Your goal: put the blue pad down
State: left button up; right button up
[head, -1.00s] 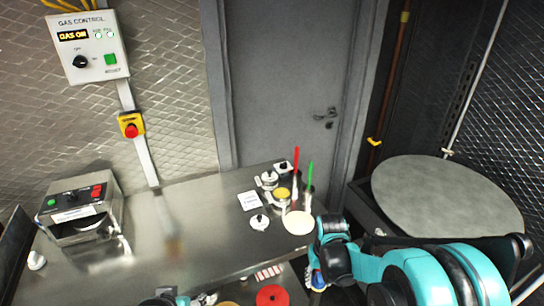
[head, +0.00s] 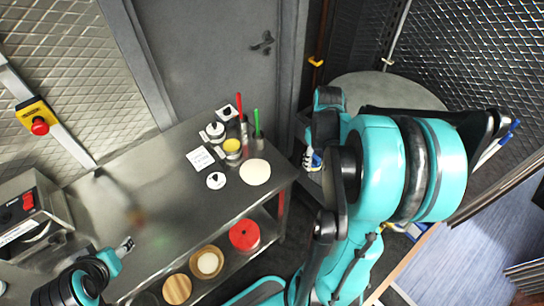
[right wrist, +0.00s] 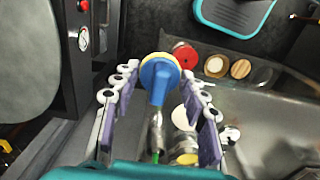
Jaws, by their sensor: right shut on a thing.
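The blue pad (right wrist: 158,76) shows in the right wrist view, a rounded blue body with a yellow rim and a narrow blue stem. It lies between the two fingers of my right gripper (right wrist: 158,112), which is shut on it, over the floor and counter edge. In the head view my right gripper (head: 313,160) is mostly hidden behind my teal arm, right of the counter, with only bits of blue and white showing. My left gripper (head: 124,247) is at the lower left by the counter's front edge; its opening is too small to make out.
The steel counter (head: 130,225) holds a white card (head: 200,159), a pale round disc (head: 255,172), small pots, and red and green sticks. Its lower shelf carries a red round container (head: 244,236) and round bowls. A large grey round top (head: 390,90) stands at the right. The counter's middle is bare.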

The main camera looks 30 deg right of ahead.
jog(key=b, duration=0.2)
send_over(284, 168)
notch_tip(284, 168, down, 7)
jog(key=shift+r, duration=0.2)
jog(key=shift+a+f+b, duration=0.1)
jog(key=shift+f+b, duration=0.6)
jog(key=shift+f, duration=1.35)
jog(key=shift+f, duration=0.2)
jog(key=o, duration=1.3)
jog(key=shift+r, duration=0.1)
